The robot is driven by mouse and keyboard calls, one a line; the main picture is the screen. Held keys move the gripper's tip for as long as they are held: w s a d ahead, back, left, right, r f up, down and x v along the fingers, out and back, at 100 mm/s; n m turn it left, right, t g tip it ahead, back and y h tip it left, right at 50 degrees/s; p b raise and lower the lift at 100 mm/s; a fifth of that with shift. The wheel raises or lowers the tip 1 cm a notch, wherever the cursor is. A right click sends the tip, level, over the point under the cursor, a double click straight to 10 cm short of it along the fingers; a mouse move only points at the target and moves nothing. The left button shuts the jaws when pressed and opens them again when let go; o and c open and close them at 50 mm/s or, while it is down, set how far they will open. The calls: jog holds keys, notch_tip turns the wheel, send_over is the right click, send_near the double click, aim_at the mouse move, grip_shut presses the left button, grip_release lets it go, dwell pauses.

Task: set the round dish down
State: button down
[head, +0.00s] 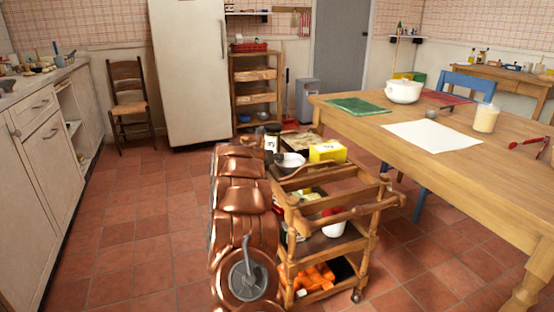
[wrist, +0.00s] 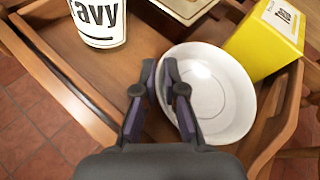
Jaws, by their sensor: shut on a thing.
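The round dish is a shallow white bowl (wrist: 222,95), also in the head view (head: 291,161), at the top of the wooden trolley (head: 334,210). My gripper (wrist: 161,65) is shut on the dish's left rim, one finger on each side of the wall. The dish looks about level and empty. I cannot tell whether its base touches the trolley top. In the head view my arm hides part of the trolley's left side.
A white "gravy" container (wrist: 98,22) stands to the left of the dish, and a yellow box (wrist: 265,38) is close on its right. A shallow tray (wrist: 187,8) lies behind. The trolley top has raised wooden edges. The large table (head: 400,117) stands to the right.

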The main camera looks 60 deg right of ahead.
jog(key=shift+f, duration=0.15)
jog(key=c, duration=1.3)
grip_release()
jog(key=shift+o, duration=0.2)
jog(key=shift+a+r, duration=0.1)
jog(key=shift+r, duration=0.15)
jog(key=shift+a+r, duration=0.2)
jog(key=shift+a, duration=0.15)
jog(key=p+v, duration=0.1)
jog(key=v, duration=1)
jog(key=shift+a, duration=0.1)
